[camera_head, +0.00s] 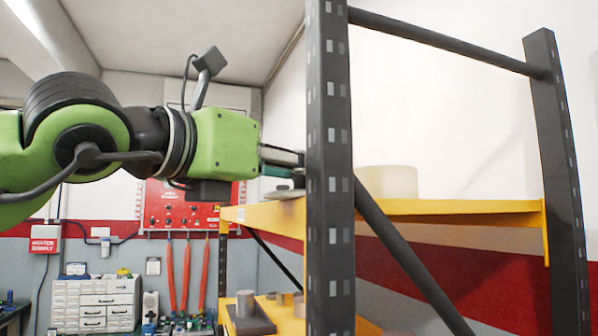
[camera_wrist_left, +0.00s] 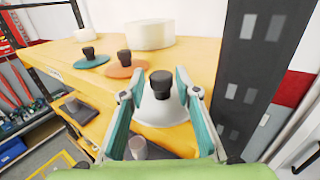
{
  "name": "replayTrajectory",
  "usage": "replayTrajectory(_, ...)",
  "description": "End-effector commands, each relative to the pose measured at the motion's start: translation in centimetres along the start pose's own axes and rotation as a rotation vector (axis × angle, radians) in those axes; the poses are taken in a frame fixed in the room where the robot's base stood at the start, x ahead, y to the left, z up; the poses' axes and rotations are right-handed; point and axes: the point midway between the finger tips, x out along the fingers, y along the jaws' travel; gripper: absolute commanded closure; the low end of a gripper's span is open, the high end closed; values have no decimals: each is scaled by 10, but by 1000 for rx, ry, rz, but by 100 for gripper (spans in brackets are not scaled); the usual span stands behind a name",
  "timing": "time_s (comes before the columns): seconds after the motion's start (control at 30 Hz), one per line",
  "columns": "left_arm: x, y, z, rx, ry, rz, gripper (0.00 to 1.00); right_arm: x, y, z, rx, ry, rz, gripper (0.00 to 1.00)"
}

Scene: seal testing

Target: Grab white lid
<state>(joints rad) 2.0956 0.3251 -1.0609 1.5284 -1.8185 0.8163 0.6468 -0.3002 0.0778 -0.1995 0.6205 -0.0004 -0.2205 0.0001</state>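The white lid (camera_wrist_left: 152,112) is a shallow dome with a black knob (camera_wrist_left: 161,84). It sits near the edge of the yellow shelf (camera_wrist_left: 200,58) in the left wrist view. My left gripper (camera_wrist_left: 159,82) is open, its two teal-lined fingers apart on either side of the lid's knob. I cannot tell whether a finger touches it. My right gripper is out of view.
An orange lid (camera_wrist_left: 124,72) and a green lid (camera_wrist_left: 91,63) lie farther along the shelf. A cream round container (camera_wrist_left: 150,35) stands behind them. A dark perforated post (camera_head: 331,200) rises close beside the left gripper. A lower shelf (camera_head: 290,322) holds grey parts.

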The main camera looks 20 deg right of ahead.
Motion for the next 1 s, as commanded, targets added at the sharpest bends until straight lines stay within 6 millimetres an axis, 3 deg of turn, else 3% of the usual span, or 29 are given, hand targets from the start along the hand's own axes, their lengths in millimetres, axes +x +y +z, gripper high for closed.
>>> replayTrajectory(0.13, 15, 0, 1, -1, 3, -1, 70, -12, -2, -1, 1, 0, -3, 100)
replayTrajectory(0.37, 16, 0, -1, -1, 1, -1, 70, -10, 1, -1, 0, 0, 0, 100)
replayTrajectory(0.4, 16, 0, -1, -1, 1, -1, 73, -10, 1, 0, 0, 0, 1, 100)
replayTrajectory(0.5, 16, 0, -1, -1, 1, -1, 99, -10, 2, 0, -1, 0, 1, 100)
replayTrajectory(0.53, 16, 0, -1, -1, 1, -1, 100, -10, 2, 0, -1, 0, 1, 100)
replayTrajectory(1.0, 16, 0, 5, -1, -3, -1, 100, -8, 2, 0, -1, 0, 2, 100)
